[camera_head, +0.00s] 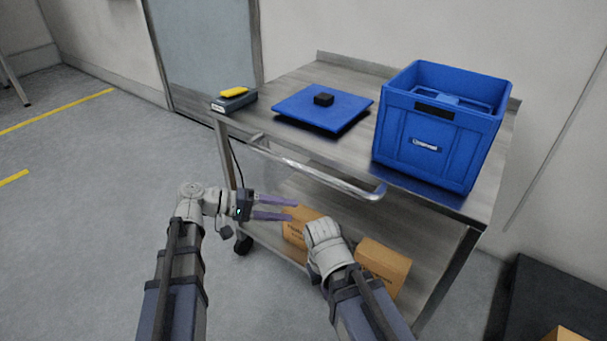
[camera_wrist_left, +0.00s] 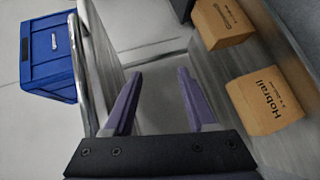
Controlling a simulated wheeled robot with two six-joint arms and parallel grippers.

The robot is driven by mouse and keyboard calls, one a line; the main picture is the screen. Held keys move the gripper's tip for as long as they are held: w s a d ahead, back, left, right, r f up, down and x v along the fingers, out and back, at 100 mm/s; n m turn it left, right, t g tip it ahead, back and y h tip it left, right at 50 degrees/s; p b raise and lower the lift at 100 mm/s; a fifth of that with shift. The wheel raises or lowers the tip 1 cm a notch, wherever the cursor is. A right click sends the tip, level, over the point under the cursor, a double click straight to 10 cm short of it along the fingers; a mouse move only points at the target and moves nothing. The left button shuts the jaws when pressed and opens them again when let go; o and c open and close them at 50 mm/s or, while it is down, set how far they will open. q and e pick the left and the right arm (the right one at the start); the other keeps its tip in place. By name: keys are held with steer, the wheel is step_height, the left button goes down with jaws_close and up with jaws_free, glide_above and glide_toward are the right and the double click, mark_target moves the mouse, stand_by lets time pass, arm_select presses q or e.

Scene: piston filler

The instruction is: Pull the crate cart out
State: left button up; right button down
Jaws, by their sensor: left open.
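The crate cart (camera_head: 457,214) is a grey metal cart with a top deck, a lower shelf and a bar handle (camera_head: 318,174) along its near side. A blue crate (camera_head: 432,152) stands on the right of its top; it also shows in the left wrist view (camera_wrist_left: 48,58). My left gripper (camera_head: 294,209) is open and empty, below the handle and in front of the lower shelf. In the left wrist view the handle (camera_wrist_left: 92,65) runs to the left of the open fingers (camera_wrist_left: 158,88), apart from them. My right arm comes in at the lower middle; its fingers are hidden.
On the cart top are a blue platform with a black block (camera_head: 323,99) and a grey device with a yellow item (camera_head: 234,92). Cardboard boxes (camera_head: 383,266) lie on the lower shelf. A wall stands behind the cart. The floor at left is clear.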

mark_target(297, 170)
arm_select(q)
step_height(297, 170, up, 9)
steer(key=w+a+t+h, duration=0.1)
steer(key=w+a+h, duration=0.15)
steer(key=h, duration=0.25)
steer(key=shift+m, duration=0.3)
steer(key=shift+w+d+r+p, duration=0.15)
steer(key=shift+d+r+p, duration=0.1)
steer(key=shift+d, duration=1)
steer(key=shift+w+d+r+p, duration=0.1)
steer(key=shift+d+r, duration=0.1)
steer(key=shift+d, duration=1.05)
steer(key=shift+w+d+r+p, duration=0.15)
steer(key=shift+d+r+p, duration=0.1)
steer(key=shift+d, duration=1)
jaws_close()
